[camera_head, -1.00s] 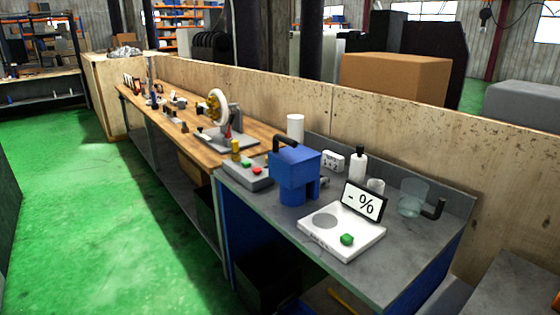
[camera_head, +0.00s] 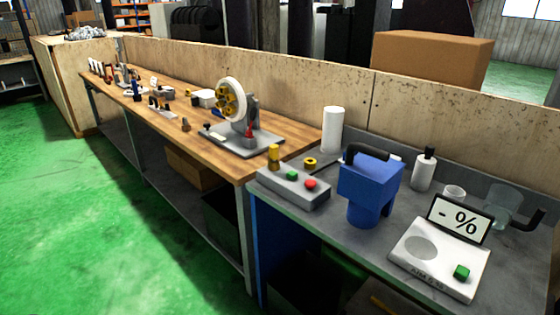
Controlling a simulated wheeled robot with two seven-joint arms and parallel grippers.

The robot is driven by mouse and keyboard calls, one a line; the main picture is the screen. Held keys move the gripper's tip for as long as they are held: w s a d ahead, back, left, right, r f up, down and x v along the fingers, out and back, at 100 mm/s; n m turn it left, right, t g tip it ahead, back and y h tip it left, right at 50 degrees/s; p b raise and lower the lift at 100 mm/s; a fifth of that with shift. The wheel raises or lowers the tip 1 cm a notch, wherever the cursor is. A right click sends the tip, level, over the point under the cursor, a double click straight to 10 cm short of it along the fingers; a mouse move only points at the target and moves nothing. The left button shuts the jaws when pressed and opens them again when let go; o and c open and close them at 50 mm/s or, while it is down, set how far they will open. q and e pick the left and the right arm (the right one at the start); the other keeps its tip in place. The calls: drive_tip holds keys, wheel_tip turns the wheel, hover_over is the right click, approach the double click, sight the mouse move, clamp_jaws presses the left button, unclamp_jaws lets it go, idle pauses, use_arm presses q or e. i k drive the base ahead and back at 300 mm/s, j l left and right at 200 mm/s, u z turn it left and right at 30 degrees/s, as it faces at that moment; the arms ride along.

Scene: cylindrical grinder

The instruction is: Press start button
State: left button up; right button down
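A grey control box (camera_head: 292,192) sits at the left front of the grey bench. On its top are a green button (camera_head: 292,176), a red button (camera_head: 310,184) and a yellow post-like part (camera_head: 273,156). The views do not show which green button is the start button. The grinder (camera_head: 231,99), with a pale wheel and yellow parts, stands on the wooden bench behind the box. Neither of my grippers is in view.
A blue unit (camera_head: 368,190) with a black handle stands right of the control box. A white cylinder (camera_head: 332,130), a white bottle (camera_head: 424,170) and a clear jug (camera_head: 506,205) stand behind. The green floor (camera_head: 120,230) in front of the benches is clear.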

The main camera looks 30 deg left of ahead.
sight(292, 175)
drive_tip(key=i+j, duration=0.1)
drive_tip(key=j, duration=0.85)
drive_tip(key=i+j, duration=0.1)
drive_tip(key=j, duration=0.85)
